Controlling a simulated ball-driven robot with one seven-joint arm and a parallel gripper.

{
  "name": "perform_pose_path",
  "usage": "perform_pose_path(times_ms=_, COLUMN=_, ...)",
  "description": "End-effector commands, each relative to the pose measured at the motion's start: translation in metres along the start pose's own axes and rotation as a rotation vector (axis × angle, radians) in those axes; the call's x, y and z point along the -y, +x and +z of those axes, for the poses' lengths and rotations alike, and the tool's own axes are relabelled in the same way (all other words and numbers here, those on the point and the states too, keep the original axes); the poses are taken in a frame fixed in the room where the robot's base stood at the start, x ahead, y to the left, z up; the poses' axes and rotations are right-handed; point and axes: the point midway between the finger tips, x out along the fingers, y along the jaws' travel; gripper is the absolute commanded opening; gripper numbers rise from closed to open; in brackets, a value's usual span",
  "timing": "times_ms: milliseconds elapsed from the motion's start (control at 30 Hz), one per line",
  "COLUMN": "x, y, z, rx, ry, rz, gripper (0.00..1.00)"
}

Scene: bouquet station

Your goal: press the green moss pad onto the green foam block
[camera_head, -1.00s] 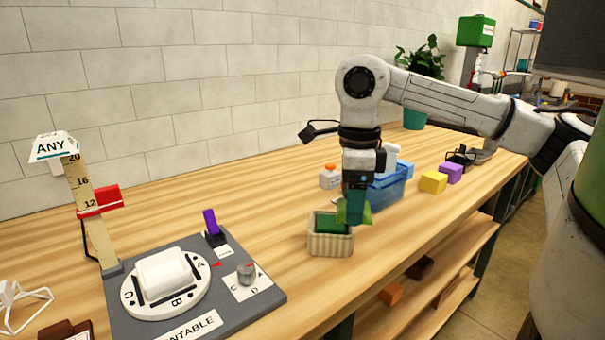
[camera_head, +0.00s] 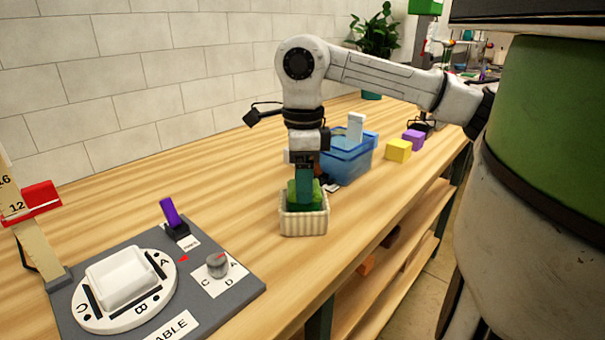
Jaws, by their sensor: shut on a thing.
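My gripper (camera_head: 304,188) points straight down over a cream ribbed basket (camera_head: 304,224) and is shut on the green moss pad (camera_head: 317,190). The pad shows as a lighter green patch beside the fingers, partly hidden by them. The darker green foam block (camera_head: 296,206) sits inside the basket, directly below the pad. The pad is at or just above the block's top; I cannot tell whether they touch.
A blue bin (camera_head: 347,166) with a white item in it stands close behind the basket. A yellow block (camera_head: 398,150) and a purple block (camera_head: 413,139) lie farther right. A grey turntable station (camera_head: 225,300) is at front left. The table's front edge runs right of the basket.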

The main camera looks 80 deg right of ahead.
Motion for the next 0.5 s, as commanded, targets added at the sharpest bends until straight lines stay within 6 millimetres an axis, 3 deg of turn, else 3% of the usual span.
perform_pose_path(times_ms=500, x=-0.0002, y=0.0074, z=0.0001, rx=0.0, ry=0.0, rz=0.0, gripper=0.36)
